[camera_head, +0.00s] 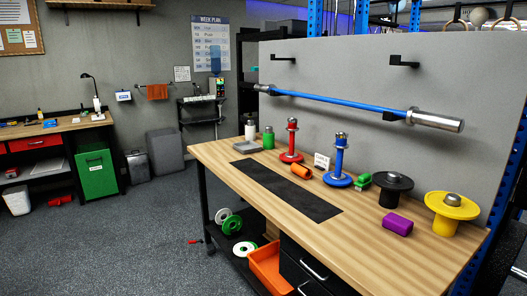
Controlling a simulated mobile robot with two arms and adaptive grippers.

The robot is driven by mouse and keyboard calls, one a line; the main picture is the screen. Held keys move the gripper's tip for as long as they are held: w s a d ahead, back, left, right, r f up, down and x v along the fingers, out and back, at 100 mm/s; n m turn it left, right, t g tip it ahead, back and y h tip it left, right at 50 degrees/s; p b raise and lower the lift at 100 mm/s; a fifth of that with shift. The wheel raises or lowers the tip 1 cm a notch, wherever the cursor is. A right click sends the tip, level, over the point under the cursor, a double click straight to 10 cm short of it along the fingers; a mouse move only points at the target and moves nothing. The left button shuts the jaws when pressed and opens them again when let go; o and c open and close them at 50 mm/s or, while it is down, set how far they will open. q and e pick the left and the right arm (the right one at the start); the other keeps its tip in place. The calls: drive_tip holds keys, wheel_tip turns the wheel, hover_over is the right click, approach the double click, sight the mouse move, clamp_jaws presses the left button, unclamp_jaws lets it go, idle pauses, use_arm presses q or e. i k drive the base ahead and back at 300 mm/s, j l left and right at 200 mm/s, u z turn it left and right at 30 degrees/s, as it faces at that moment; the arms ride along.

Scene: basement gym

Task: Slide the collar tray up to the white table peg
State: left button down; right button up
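A shallow grey tray (247,147) lies at the far left end of the wooden workbench; it looks like the collar tray. Its contents are too small to tell. A small white upright piece (250,133) with a dark top stands just behind the tray; it may be the white table peg. A green upright piece (268,139) stands to the right of the white one, close to the tray. I cannot tell whether the tray touches either piece. Neither of my grippers is in view.
The workbench (390,238) bears a black mat (285,189), a red peg (291,142), a blue peg (339,162), an orange cylinder (301,171), a purple piece (397,223), and black (393,183) and yellow (452,208) spools. Open floor (140,235) lies left of the bench.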

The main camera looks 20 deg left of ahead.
sight(247, 147)
drive_tip(key=i+j+z, duration=0.15)
drive_tip(key=j+z, duration=0.25)
drive_tip(key=i+j+z, duration=0.15)
drive_tip(key=z, duration=0.25)
drive_tip(key=i+j+z, duration=0.15)
drive_tip(key=j, duration=0.8)
drive_tip(key=i+j+z, duration=0.15)
drive_tip(key=j, duration=0.75)
drive_tip(key=j+z, duration=0.2)
drive_tip(key=j, duration=0.75)
drive_tip(key=i, duration=0.05)
